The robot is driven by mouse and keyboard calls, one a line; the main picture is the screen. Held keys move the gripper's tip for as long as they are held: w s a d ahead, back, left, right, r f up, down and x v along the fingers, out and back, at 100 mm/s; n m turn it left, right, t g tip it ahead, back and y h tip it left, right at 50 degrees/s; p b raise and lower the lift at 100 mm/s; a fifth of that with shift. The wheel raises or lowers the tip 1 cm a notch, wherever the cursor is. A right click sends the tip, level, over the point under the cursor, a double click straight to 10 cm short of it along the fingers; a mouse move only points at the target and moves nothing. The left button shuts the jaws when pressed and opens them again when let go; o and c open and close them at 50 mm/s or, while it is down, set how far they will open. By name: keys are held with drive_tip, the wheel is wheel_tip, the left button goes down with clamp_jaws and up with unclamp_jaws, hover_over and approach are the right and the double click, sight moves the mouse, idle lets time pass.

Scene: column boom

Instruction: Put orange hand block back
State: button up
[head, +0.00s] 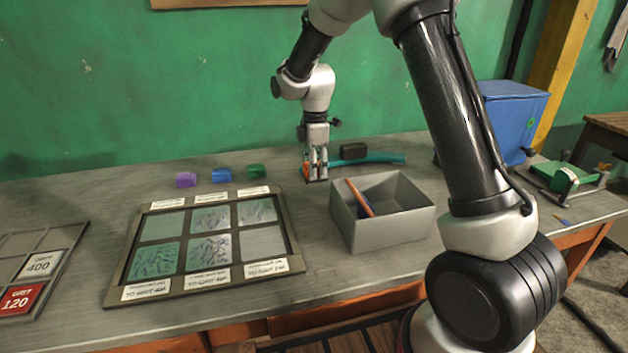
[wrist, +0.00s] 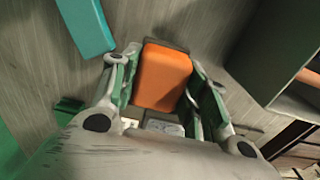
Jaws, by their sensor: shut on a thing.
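The orange hand block (wrist: 162,77) is between the two fingers of my gripper (wrist: 165,95) in the wrist view. The fingers touch or nearly touch its two sides, and the gripper is shut on it. In the head view my gripper (head: 316,172) points down at the back of the bench, left of the grey bin. Only a sliver of orange shows between the fingers there. I cannot tell whether the block rests on the bench or hangs just above it. Purple (head: 186,180), blue (head: 222,175) and green (head: 257,171) blocks stand in a row to the left.
A grey open bin (head: 390,231) with an orange-handled tool stands right of my gripper. A teal strip (head: 385,159) and a dark block (head: 353,151) lie behind it. A framed panel tray (head: 180,287) lies front left, a grit tray (head: 75,238) farther left.

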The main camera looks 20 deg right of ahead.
drive_tip(key=shift+f, duration=1.95)
drive_tip(key=shift+f, duration=0.15)
drive_tip(key=o, duration=1)
